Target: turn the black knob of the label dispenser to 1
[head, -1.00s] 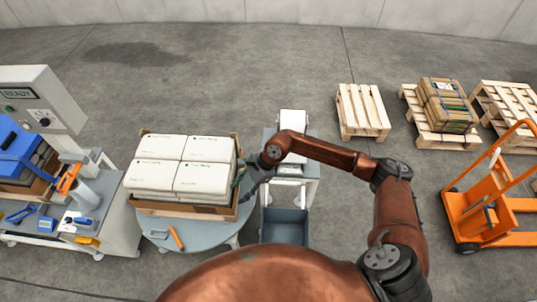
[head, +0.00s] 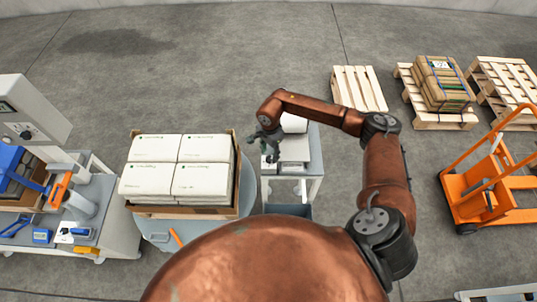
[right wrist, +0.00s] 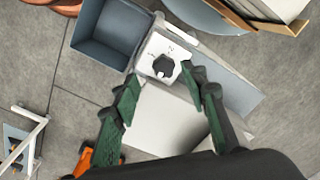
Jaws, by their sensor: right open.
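The label dispenser (head: 296,150) is a white box on a small grey stand, right of the round table. In the right wrist view, its white panel (right wrist: 152,52) carries the black knob (right wrist: 163,67) and printed marks, one of which looks like a 2. I cannot tell clearly where the knob points. My right gripper (head: 268,153) is at the dispenser's left side. In the right wrist view, my right gripper (right wrist: 161,80) is open, its green fingers apart with the knob showing between and slightly beyond the tips. I cannot tell whether they touch anything. My left gripper is out of view.
A grey bin (right wrist: 100,35) adjoins the dispenser. A carton (head: 236,200) of white bags stands on the round table (head: 150,225) to the left. A workbench with tools is at far left. Pallets (head: 358,88) and an orange pallet truck (head: 478,190) are at right.

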